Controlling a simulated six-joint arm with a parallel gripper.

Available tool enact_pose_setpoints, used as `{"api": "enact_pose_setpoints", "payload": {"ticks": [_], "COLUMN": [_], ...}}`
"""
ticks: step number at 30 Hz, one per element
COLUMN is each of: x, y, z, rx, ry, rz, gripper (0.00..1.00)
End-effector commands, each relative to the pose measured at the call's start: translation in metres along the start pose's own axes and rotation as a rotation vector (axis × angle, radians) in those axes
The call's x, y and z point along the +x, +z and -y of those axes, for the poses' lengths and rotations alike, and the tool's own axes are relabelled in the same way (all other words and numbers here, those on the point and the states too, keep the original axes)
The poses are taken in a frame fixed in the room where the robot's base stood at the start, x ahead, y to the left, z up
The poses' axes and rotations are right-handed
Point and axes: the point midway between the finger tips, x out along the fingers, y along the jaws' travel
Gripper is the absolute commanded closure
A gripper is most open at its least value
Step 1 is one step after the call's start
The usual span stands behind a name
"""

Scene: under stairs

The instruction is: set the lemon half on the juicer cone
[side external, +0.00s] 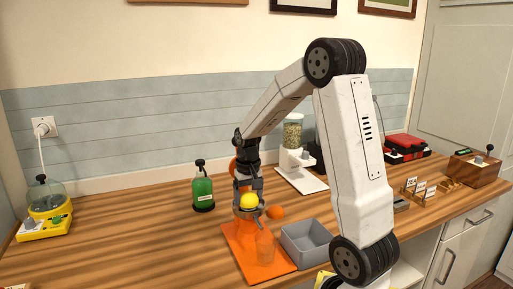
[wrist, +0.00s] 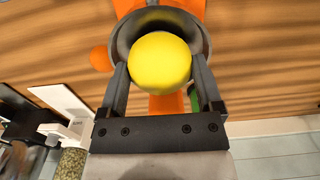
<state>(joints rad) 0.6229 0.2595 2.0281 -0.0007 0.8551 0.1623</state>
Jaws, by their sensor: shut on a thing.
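The yellow lemon half (side external: 249,200) is between the fingers of my gripper (side external: 248,195), which is shut on it. In the wrist view the rounded yellow side of the lemon half (wrist: 160,60) faces the camera, with a dark finger on each side. A grey round bowl rim (wrist: 203,45), seemingly the juicer's, shows around and beyond the lemon half. The juicer cone is hidden behind the lemon. I cannot tell whether the lemon touches it. In the side view the lemon is above the juicer area at the back of the orange mat (side external: 240,245).
A clear glass (side external: 265,246) stands on the mat in front. A grey bin (side external: 311,243) is to the right. An orange ball-like fruit (side external: 276,212) lies close by. A green bottle (side external: 203,188) stands to the left. The counter's left part is mostly clear.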

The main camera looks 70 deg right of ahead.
Motion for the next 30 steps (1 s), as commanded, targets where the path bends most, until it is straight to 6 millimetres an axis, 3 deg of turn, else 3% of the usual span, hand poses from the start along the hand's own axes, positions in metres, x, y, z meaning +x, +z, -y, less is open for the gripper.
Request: {"api": "enact_pose_setpoints", "payload": {"ticks": [4,17,18,19,30], "x": [0.0100,0.0135,0.0131,0.0131,0.0057], "y": [0.0002,-0.0001,-0.0002,-0.0001,-0.0002], "z": [0.0000,0.0000,0.0000,0.0000,0.0003], "rx": [0.000,0.000,0.000,0.000,0.001], "ry": [0.000,0.000,0.000,0.000,-0.001], "rz": [0.000,-0.001,-0.002,-0.002,-0.002], "gripper": [1.00,1.00,0.04,0.00,0.00]}}
